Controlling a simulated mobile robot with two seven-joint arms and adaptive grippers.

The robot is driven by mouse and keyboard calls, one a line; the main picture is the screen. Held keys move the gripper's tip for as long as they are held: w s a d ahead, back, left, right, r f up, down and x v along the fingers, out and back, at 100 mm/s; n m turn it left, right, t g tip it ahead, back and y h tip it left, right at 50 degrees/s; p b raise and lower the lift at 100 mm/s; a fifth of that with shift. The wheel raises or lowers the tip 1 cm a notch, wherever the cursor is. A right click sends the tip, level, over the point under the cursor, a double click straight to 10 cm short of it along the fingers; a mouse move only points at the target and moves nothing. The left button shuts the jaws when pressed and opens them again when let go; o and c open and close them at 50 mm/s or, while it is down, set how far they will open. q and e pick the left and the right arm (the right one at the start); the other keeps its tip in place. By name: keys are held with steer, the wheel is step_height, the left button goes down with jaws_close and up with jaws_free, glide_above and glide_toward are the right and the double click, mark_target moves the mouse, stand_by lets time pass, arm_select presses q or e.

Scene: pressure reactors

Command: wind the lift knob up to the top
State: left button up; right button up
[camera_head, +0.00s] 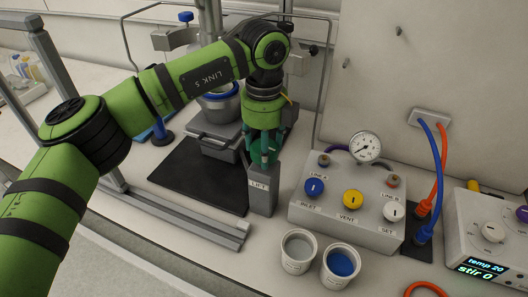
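The grey box labelled LIFT (262,193) stands upright at the front right of the black mat. My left gripper (262,160) points down right above this box, with its fingers at the top of it. I cannot tell whether the fingers are shut on anything. A metal vessel with a blue rim (222,106) shows behind my arm, above a grey lift platform (213,134). My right gripper is not in view.
A valve box (348,211) with blue, yellow and white knobs and a gauge (365,147) stands close to the right. Two cups (298,252) (341,266) stand in front of it. A stirrer unit (488,238) is at far right. The black mat (190,185) is mostly clear.

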arm_select(q)
steer(key=m, duration=0.2)
steer(key=m+b, duration=0.1)
steer(key=shift+f+m, duration=0.2)
steer(key=shift+m, duration=0.2)
steer(key=m+b, duration=0.1)
steer(key=m, duration=0.2)
steer(key=shift+m, duration=0.3)
steer(key=m, duration=0.4)
steer(key=shift+s+m+b, duration=0.1)
steer(key=shift+m+b, duration=0.2)
steer(key=shift+b, duration=0.05)
steer(key=m, duration=0.4)
steer(key=shift+m, duration=0.3)
steer(key=m, duration=0.9)
steer(key=shift+p, duration=0.35)
steer(key=m, duration=0.4)
steer(key=shift+m+p, duration=0.4)
steer(key=shift+m, duration=1.9)
